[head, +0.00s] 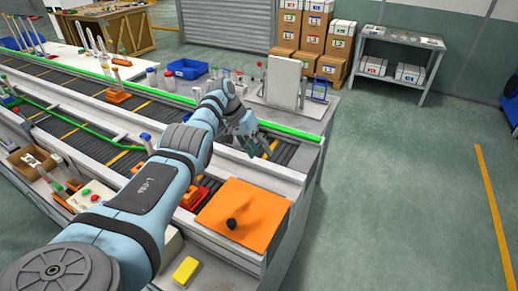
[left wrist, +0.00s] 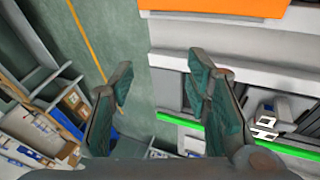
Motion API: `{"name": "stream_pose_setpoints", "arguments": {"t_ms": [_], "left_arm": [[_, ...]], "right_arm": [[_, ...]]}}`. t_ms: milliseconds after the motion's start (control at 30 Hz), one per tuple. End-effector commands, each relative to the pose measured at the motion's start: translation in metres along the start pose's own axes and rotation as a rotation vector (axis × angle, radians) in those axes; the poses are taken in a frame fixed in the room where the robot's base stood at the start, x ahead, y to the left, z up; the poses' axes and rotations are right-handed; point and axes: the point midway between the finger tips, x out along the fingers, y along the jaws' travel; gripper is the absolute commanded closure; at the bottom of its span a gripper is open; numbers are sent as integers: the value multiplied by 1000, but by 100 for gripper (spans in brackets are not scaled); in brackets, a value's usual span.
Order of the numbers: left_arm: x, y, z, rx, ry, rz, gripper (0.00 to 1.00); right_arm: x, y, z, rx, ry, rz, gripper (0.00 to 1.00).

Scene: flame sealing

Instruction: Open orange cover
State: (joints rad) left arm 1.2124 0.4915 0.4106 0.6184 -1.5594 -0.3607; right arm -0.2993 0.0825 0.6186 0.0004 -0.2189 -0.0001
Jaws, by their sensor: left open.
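The orange cover (head: 243,214) is a flat square panel with a round black knob (head: 232,223). It lies at the near right end of the conveyor bench and looks closed. In the left wrist view only part of the cover (left wrist: 225,7) shows at the top edge; its knob is out of that picture. My left gripper (head: 256,146) is over the conveyor, beyond the cover and apart from it. In the left wrist view its two green-padded fingers (left wrist: 160,85) are spread with nothing between them. My right gripper is not in view.
The conveyor bench has a green rail (head: 290,131) along its far side. A grey upright panel (head: 283,83) stands behind my left gripper. A yellow block (head: 185,270) sits left of the cover. The floor (head: 400,190) to the right is clear.

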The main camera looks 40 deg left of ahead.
Motion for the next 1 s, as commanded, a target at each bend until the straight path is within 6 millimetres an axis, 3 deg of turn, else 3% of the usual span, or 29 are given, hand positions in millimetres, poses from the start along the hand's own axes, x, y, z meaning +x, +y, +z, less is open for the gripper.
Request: {"name": "stream_pose_setpoints", "arguments": {"t_ms": [167,400,500,633,1000], "left_arm": [[-25,-1,-1,2,4,-3,56],[-92,0,-1,0,3,-2,56],[-110,0,-1,0,2,-1,56],[-119,1,0,0,0,0,56],[-119,1,0,0,0,0,56]], "right_arm": [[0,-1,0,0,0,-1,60],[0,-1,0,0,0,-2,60],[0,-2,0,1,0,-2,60],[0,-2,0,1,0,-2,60],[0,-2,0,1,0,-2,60]]}}
